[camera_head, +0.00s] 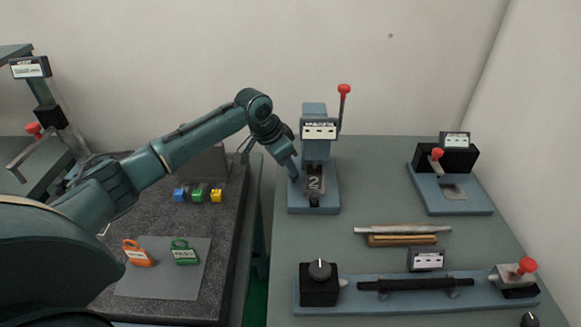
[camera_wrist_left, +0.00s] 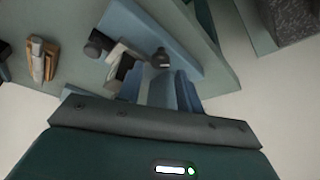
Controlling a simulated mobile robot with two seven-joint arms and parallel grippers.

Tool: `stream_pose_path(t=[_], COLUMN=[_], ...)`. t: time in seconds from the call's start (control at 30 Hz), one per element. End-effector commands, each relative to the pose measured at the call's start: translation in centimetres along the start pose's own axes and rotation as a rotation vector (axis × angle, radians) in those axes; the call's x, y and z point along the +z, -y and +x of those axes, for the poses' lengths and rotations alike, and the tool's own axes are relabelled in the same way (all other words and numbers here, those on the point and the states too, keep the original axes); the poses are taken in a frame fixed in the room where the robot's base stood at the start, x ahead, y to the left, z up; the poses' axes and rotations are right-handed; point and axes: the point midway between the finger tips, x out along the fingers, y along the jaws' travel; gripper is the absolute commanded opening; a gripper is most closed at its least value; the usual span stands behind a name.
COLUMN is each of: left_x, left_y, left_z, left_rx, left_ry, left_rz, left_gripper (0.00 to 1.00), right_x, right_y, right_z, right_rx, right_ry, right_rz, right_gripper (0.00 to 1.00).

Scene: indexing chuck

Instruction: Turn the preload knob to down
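A black round knob (camera_head: 319,268) with a pale pointer mark sits on a black box at the left end of the front fixture. I cannot read a label naming it the preload knob. The blue upright station (camera_head: 315,115) stands at the back, with a dark block marked "2" (camera_head: 314,182) low on its front. My left gripper (camera_head: 295,172) reaches down at the left side of this station, close to the block. In the left wrist view a small dark knob-like part (camera_wrist_left: 161,58) shows just beyond the gripper. Its finger opening is unclear. My right gripper is out of view.
A red-topped lever (camera_head: 343,90) rises at the station's right. Metal and wooden bars (camera_head: 402,236) lie mid-table. A red-knobbed fixture (camera_head: 450,190) is at the right. Coloured padlocks (camera_head: 185,252) and small blocks (camera_head: 197,195) lie on the left bench.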

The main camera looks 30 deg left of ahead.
Motion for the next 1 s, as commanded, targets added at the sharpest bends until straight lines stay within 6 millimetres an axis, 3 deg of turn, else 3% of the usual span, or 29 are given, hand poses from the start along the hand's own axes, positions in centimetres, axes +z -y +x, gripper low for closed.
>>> stream_pose_path(t=[0.2, 0.57, 1.0], left_x=[0.0, 0.0, 0.0], left_y=[0.0, 0.0, 0.0], left_z=[2.6, 3.2, 3.2], left_rx=[0.0, -0.001, -0.001], left_ry=[0.001, 0.0, 0.0], left_rz=[-0.001, 0.0, -0.001], left_gripper=[0.36, 0.36, 0.04], right_x=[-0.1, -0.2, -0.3], right_y=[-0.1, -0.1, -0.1], right_z=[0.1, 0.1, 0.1], right_rx=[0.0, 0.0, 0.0], right_ry=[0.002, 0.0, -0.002], right_rz=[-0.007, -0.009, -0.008], right_gripper=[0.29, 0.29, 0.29])
